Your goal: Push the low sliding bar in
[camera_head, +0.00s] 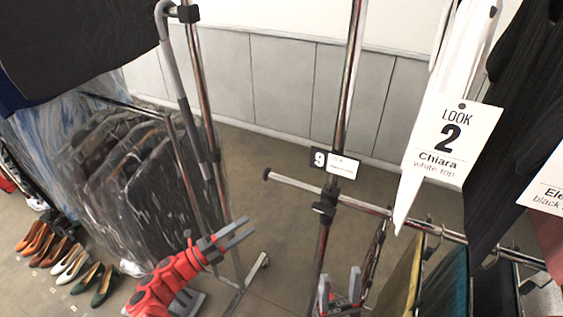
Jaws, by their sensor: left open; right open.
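The low sliding bar (375,209) is a chrome tube with a dark end cap (266,175). It runs from the middle of the view down to the right, and its capped end sticks out to the left of the chrome upright (340,120). A black clamp (324,207) sits on the upright close to the bar. My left gripper (236,234) is red with grey fingers. It is open, empty, and appears lower and left of the cap, apart from it. My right gripper (339,292) is open at the bottom edge, below the bar; its lower part is cut off.
A tag with a 9 (320,159) is on the upright. Hangers with garments and a LOOK 2 card (451,140) crowd the right. Another rack with dark clothes (140,180) stands left, with shoes (70,262) on the floor.

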